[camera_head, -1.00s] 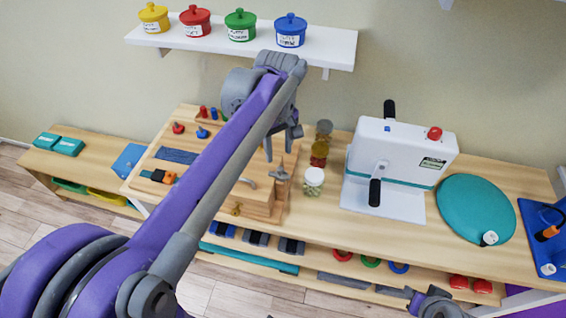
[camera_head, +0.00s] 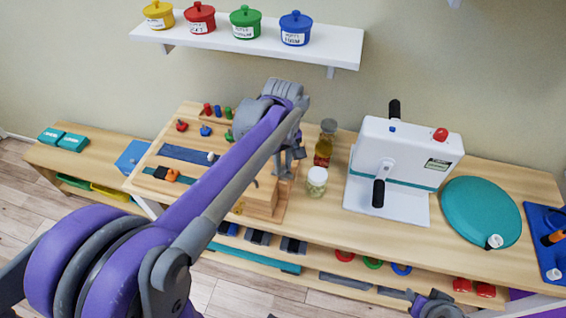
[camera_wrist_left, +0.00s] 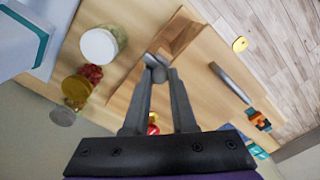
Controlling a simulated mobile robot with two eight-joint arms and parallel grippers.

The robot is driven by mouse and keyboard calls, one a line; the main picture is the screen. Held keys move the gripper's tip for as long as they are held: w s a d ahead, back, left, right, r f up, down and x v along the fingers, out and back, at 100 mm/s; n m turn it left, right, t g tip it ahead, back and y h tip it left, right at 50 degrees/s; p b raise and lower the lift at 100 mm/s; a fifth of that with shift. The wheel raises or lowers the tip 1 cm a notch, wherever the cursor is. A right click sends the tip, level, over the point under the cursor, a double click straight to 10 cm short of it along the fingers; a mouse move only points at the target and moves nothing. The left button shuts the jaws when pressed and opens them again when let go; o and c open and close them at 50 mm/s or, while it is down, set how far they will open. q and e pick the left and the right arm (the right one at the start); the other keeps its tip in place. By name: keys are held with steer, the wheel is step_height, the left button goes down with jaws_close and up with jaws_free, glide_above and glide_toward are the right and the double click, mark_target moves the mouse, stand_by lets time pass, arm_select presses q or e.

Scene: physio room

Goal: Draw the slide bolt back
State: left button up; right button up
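The activity board (camera_head: 180,135) is a wooden panel with latches and pegs on the bench. In the left wrist view, a grey metal knob or rod end (camera_wrist_left: 156,66), apparently the slide bolt's, sits by a raised wooden block (camera_wrist_left: 185,35). My left gripper (camera_head: 283,168) reaches down to the board's right end. In the wrist view its fingertips (camera_wrist_left: 161,72) lie at the knob, one on each side; whether they press on it is unclear. In the head view my left arm hides the bolt. My right gripper (camera_head: 425,300) is partly visible at the bottom edge.
A white-lidded jar (camera_head: 316,182) and a taller jar (camera_head: 324,150) stand just right of my left gripper. A white crank machine (camera_head: 405,155) and a teal disc (camera_head: 480,212) are farther right. A shelf (camera_head: 250,45) with coloured pots hangs above.

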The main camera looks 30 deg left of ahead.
arm_select(q)
jaws_close()
stand_by(0.9)
steer(key=d, duration=0.3)
steer(key=shift+w+d, duration=0.1)
steer(key=shift+w, duration=0.25)
steer(key=shift+o, duration=1.7)
jaws_free()
steer(key=o, duration=0.3)
steer(key=shift+d, duration=0.1)
steer(key=shift+o, duration=0.2)
